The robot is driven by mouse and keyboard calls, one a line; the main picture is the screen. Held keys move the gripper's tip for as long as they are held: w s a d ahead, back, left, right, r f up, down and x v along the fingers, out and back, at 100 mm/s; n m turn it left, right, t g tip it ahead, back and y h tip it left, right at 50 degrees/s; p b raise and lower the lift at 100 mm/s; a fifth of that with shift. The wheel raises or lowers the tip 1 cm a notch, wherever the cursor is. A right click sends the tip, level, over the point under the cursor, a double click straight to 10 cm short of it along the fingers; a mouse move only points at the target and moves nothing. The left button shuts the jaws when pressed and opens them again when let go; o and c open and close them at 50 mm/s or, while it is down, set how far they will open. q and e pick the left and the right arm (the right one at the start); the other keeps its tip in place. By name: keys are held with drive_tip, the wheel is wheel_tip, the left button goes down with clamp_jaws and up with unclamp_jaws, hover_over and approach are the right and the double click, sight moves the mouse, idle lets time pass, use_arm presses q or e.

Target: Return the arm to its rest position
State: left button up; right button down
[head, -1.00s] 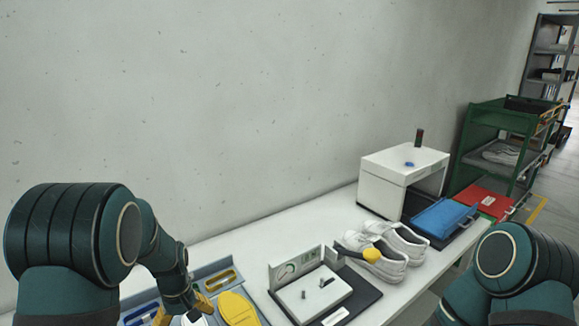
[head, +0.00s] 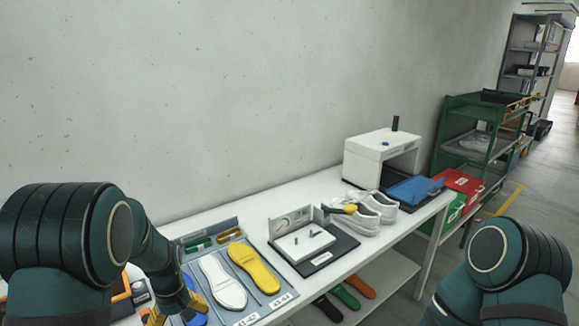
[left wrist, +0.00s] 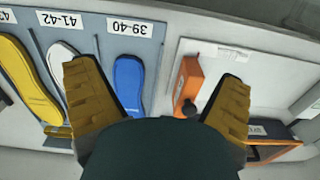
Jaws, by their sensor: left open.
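My left gripper (head: 165,314) is at the bottom left of the head view, by the left end of the insole board (head: 262,308). In the left wrist view its two yellow fingers (left wrist: 158,98) are spread apart with nothing between them. A blue insole (left wrist: 129,84) lies on the board beyond the fingers, partly hidden by my arm in the head view. A white insole (head: 222,284) and a yellow insole (head: 254,268) lie beside it. My right arm shows at the lower right of the head view; its gripper is out of view.
A grey fixture (head: 304,242) on a dark base and a pair of white shoes (head: 377,208) stand farther along the table. Beyond are a white box (head: 372,154), a blue tray (head: 412,189) and a red bin (head: 459,182). An orange item (left wrist: 187,80) lies beside the board.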

use_arm(q)
drive_tip(key=s+d+f+m+b, duration=0.1)
drive_tip(key=s+d+f, duration=0.15)
drive_tip(key=f, duration=0.25)
drive_tip(key=s+d+f+m+h+b, duration=0.1)
drive_tip(key=s+d+f, duration=0.15)
drive_tip(key=f, duration=0.35)
drive_tip(key=s+d+f+m+b, duration=0.1)
drive_tip(key=s+d+f+b, duration=0.15)
drive_tip(key=f, duration=0.25)
drive_tip(key=s+d+f+m+t+h+b, duration=0.1)
drive_tip(key=s+d+f+m+t+h, duration=0.1)
drive_tip(key=s+d+f, duration=0.3)
drive_tip(key=s+d+h, duration=0.1)
drive_tip(key=s+d, duration=0.2)
drive_tip(key=s, duration=0.1)
drive_tip(key=shift+s+d, duration=0.3)
drive_tip(key=shift+d, duration=0.05)
use_arm(e)
wheel_tip(320, 180, down, 6)
drive_tip(key=s, duration=0.1)
drive_tip(key=shift+s+a+f, duration=0.15)
drive_tip(key=shift+s+f, duration=0.05)
drive_tip(key=shift+f, duration=0.05)
